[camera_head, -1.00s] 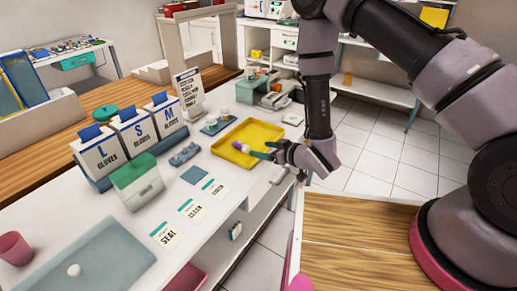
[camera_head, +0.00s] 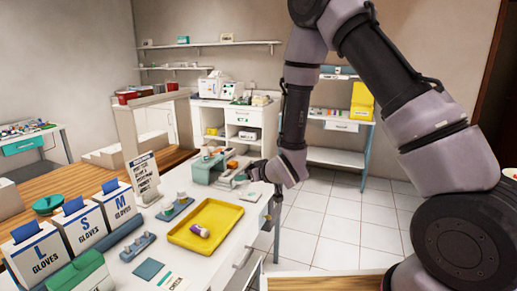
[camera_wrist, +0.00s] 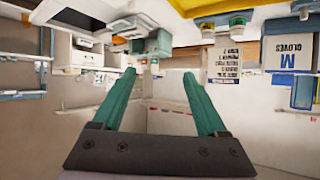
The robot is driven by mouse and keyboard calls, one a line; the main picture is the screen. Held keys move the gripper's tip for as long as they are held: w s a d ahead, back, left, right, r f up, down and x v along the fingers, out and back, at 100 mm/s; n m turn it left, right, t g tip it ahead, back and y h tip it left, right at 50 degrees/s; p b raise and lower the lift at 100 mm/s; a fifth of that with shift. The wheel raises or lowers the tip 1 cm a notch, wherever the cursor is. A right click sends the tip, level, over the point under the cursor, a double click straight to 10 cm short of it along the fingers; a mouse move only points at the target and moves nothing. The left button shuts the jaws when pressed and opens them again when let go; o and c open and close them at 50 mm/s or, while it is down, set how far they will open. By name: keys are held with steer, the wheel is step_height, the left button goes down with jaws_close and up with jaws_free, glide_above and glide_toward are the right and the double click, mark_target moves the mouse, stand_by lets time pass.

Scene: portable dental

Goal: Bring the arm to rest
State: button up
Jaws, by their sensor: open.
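My arm reaches in from the right in the head view, and my gripper (camera_head: 245,175) hangs near the counter's right edge, beyond the yellow tray. In the wrist view my gripper (camera_wrist: 160,72) has its two green fingers spread apart, with nothing between them. The yellow tray (camera_head: 217,213) lies on the white counter. A small purple and white item (camera_head: 200,231) lies in the tray, apart from my gripper.
Glove boxes (camera_head: 77,228) stand on the counter's left. A teal and grey device (camera_head: 208,167) stands close to my gripper, and a sign board (camera_head: 145,175) stands left of it. Open tiled floor (camera_head: 330,225) lies to the right.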

steer(key=d+r+m+h, duration=0.4)
steer(key=d+r+m, duration=0.2)
steer(key=d+r, duration=1.3)
steer(key=s+d+r+m+g, duration=0.1)
steer(key=s+d+r, duration=0.2)
steer(key=s, duration=0.5)
steer(key=s+d+r+m+g, duration=0.1)
steer(key=s+d+r+m, duration=0.1)
steer(key=s+r, duration=0.3)
steer(key=s+d+r+m+g+h, duration=0.1)
steer(key=s+d+r, duration=0.3)
steer(key=s, duration=0.7)
steer(key=shift+d+r+m, duration=0.25)
steer(key=shift+d+m, duration=0.1)
steer(key=shift+m, duration=0.05)
steer(key=shift+w, duration=0.1)
steer(key=shift+c, duration=0.3)
